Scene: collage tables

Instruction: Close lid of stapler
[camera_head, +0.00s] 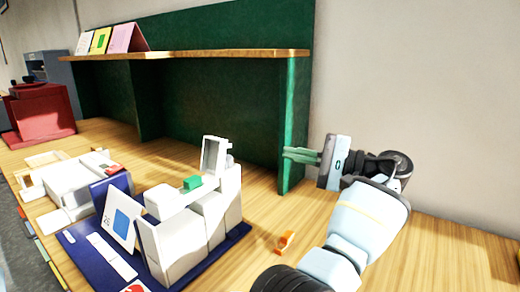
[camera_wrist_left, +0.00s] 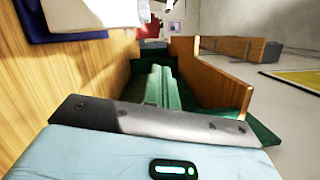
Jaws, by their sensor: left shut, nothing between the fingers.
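I cannot pick out a stapler for certain. A white blocky device (camera_head: 190,235) stands on a dark blue base on the table. It has a raised, framed flap (camera_head: 213,155) at its back and a small green piece (camera_head: 193,182) on top. My left gripper (camera_head: 287,153) is to the right of the device, apart from it, in front of the green shelf panel. Its green fingers are shut and empty; they also show in the left wrist view (camera_wrist_left: 161,72). Part of a white object (camera_wrist_left: 90,12) shows there at the top left. My right gripper is not in view.
A green shelf unit (camera_head: 220,100) with a wooden top stands along the wall. A small orange item (camera_head: 285,241) lies right of the device. More white boxes (camera_head: 75,183) and a red case (camera_head: 40,112) are at the left. The wooden table (camera_head: 440,255) is clear at the right.

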